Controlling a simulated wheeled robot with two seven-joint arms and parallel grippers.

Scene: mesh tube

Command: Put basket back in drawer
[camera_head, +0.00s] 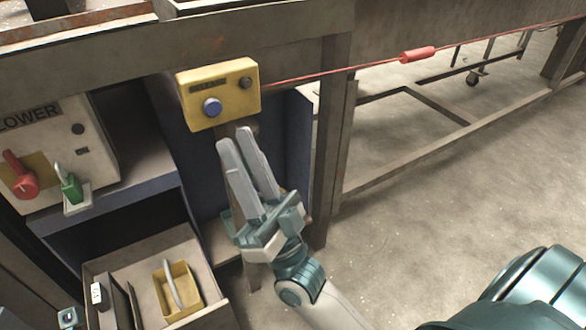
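A small yellow basket (189,304) with a pale curved handle sits inside the pulled-out grey drawer (207,273) at the lower left. The basket is on the drawer floor, right of a divider. My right gripper (234,138) is above and to the right of the drawer, just below a yellow button box. Its two pale fingers point up and away with a narrow gap between them, and nothing shows in the gap. It is apart from the basket. I do not see the fingers of my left gripper.
The yellow button box (218,95) with a blue button hangs from the metal frame. A red cord with a red grip (417,54) runs right from it. A blower panel (52,140) with red and green switches stands left. The floor at right is clear.

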